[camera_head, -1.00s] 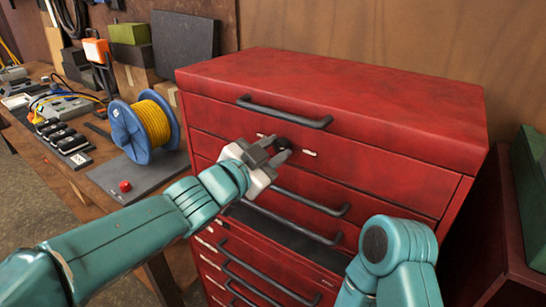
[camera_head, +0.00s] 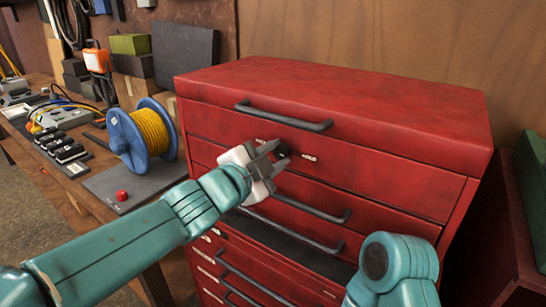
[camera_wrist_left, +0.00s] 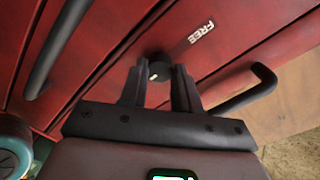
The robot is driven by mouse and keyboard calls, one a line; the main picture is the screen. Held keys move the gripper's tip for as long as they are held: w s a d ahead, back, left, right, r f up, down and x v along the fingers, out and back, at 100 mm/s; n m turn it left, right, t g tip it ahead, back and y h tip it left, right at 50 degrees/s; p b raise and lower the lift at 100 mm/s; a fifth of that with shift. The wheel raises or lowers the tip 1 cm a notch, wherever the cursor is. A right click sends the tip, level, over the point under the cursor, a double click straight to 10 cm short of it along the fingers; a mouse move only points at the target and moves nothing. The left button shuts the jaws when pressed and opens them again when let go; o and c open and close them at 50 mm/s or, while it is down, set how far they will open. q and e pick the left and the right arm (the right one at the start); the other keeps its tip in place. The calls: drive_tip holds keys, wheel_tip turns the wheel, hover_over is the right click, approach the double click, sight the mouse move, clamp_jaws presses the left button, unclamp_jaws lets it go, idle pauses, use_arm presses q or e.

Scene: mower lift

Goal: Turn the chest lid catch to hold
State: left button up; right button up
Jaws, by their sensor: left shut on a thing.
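The chest lid catch is a small dark round knob (camera_head: 283,149) on the front of the red chest (camera_head: 330,95), just below the lid handle. In the left wrist view the knob (camera_wrist_left: 158,66) carries a small white mark, at its lower left there. My left gripper (camera_head: 277,154) is shut on the knob, a finger on either side; the left wrist view shows its two fingers (camera_wrist_left: 158,86) flanking it. A label (camera_head: 309,157) right of the knob seems to read HOLD. My right gripper is out of view.
A dark lid handle (camera_head: 284,116) runs close above the knob, and a drawer handle (camera_head: 312,208) lies below. A blue reel of yellow cable (camera_head: 142,133) and a red button (camera_head: 121,195) are on the bench at left. A green box (camera_head: 537,190) stands at far right.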

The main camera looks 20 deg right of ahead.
use_arm(q)
drive_tip(key=o, duration=1.1)
drive_tip(key=shift+c, duration=0.2)
drive_tip(key=v, duration=1.6)
drive_tip(key=shift+a, duration=0.15)
